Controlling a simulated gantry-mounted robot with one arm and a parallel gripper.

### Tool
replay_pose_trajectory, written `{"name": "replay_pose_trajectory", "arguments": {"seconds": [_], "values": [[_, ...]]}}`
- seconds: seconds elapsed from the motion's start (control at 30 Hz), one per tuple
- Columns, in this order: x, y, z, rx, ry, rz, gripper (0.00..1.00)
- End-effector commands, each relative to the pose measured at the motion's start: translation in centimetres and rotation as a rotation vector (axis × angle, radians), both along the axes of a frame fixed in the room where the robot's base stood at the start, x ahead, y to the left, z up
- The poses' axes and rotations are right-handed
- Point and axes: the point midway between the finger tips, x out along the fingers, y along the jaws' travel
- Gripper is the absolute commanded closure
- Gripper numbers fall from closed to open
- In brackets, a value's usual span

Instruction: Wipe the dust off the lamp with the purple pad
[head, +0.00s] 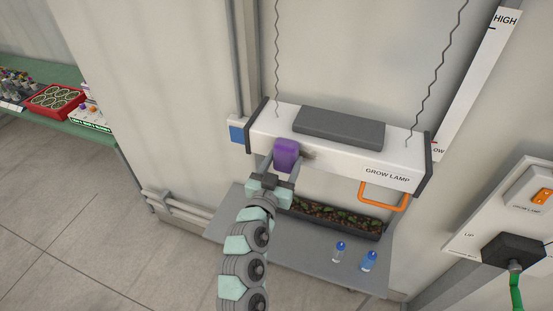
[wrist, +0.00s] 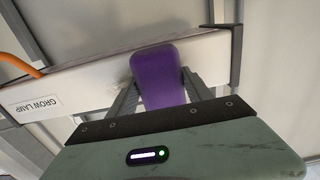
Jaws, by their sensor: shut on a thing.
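The grow lamp (head: 345,158) is a long white housing with a dark grey block on top, hung on two chains. My gripper (head: 274,172) is shut on the purple pad (head: 286,153) at the left part of the lamp's front face. A dark dust smudge (head: 308,155) shows on the lamp just right of the pad. In the wrist view the purple pad (wrist: 158,76) sits between my fingers and overlaps the lamp (wrist: 85,85). Whether the pad touches the lamp is hard to tell. The pad may hide part of the smudge.
An orange handle (head: 383,197) hangs below the lamp's right part. Under it, a planter (head: 335,219) and two blue-capped bottles (head: 369,261) stand on a grey shelf (head: 290,250). A switch panel (head: 510,215) with a plugged cable is at right. A green bench with trays is far left.

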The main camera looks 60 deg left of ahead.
Motion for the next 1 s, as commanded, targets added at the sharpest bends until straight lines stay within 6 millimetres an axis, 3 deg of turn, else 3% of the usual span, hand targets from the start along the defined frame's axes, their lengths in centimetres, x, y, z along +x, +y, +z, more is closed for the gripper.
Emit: {"name": "replay_pose_trajectory", "arguments": {"seconds": [1.0], "values": [[4.1, -4.5, 0.0, -0.003, 0.004, -0.004, 0.74]]}}
